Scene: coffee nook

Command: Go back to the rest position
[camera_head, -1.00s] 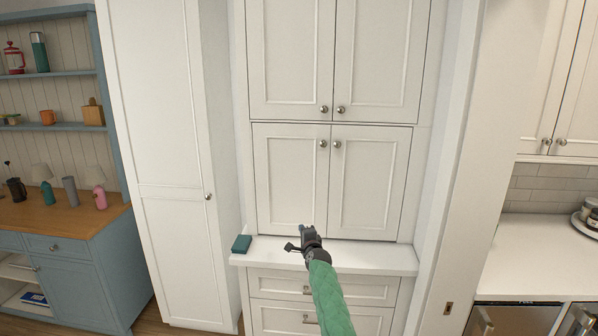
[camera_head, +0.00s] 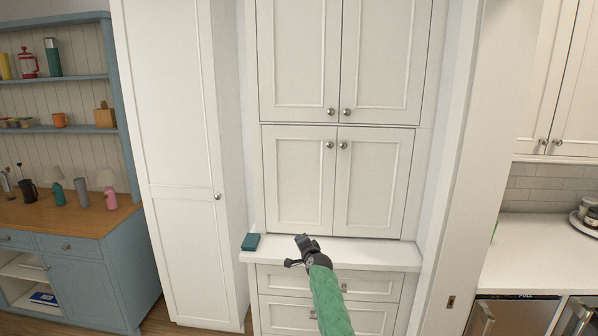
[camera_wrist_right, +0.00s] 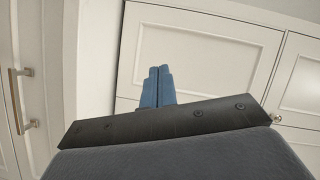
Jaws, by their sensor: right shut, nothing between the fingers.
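My right gripper (camera_head: 301,240) is in front of the closed white cupboard doors (camera_head: 300,185), over the white ledge (camera_head: 360,253). Its green-sleeved arm comes up from the bottom of the head view. In the right wrist view its two blue fingers (camera_wrist_right: 158,86) are together with nothing between them, and white cabinet panels show behind. My left gripper is not in the head view.
A teal box (camera_head: 251,242) lies at the left end of the ledge. A blue hutch (camera_head: 95,270) with bottles and mugs stands at the left. A white counter (camera_head: 535,255) is at the right. A tall white cabinet (camera_head: 180,200) stands beside the ledge.

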